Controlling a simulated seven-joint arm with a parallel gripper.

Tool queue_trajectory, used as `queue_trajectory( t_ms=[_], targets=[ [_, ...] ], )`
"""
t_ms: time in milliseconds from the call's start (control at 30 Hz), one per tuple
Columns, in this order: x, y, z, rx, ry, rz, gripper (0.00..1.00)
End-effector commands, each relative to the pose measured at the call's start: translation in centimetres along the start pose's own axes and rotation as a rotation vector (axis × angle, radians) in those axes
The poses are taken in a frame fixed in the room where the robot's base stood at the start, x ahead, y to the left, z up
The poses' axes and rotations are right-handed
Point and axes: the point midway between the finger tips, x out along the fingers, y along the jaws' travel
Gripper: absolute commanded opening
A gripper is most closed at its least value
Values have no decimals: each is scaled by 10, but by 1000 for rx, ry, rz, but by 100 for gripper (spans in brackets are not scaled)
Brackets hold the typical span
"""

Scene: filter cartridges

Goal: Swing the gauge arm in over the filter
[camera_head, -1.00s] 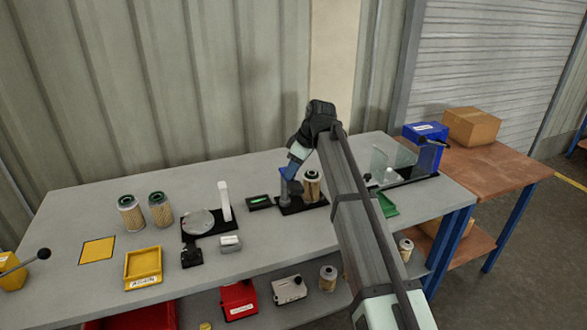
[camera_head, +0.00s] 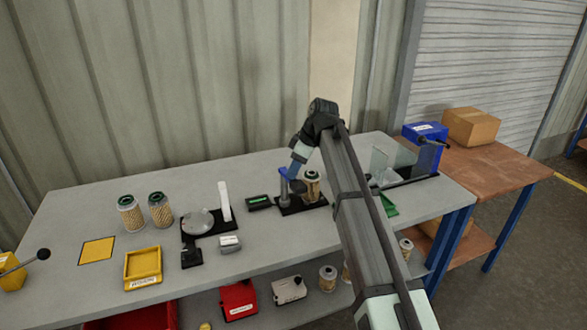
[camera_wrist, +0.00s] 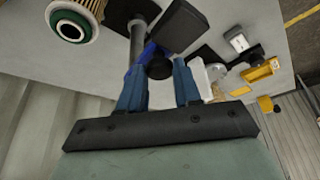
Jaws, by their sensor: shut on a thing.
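The filter (camera_head: 312,187), a pleated tan cartridge with a dark green top ring, stands upright on a black base. It shows at the top left of the wrist view (camera_wrist: 88,8). Left of it in the head view is the gauge's grey post (camera_head: 284,190). The blue gauge arm (camera_head: 284,173) sits at the post's top. In the wrist view the blue arm (camera_wrist: 140,62) ends in a black knob (camera_wrist: 158,67), pointing away from the filter, whose top is uncovered. My gripper (camera_wrist: 160,68) is shut on the knob end, one blue finger on each side.
A small black box with a green display (camera_head: 258,203) lies left of the gauge base. Further left are a round-plate fixture (camera_head: 198,223), a yellow tray (camera_head: 143,283) and two more filters (camera_head: 131,213). A clear-panelled fixture (camera_head: 405,175) stands at the right.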

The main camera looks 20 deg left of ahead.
Motion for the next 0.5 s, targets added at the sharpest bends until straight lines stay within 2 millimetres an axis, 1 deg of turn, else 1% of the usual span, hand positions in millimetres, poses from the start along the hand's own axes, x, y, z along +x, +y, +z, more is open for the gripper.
queue_trajectory(
  t_ms=[500],
  targets=[
    [-6,32,12,-421,-1,-176,0]
  ],
)
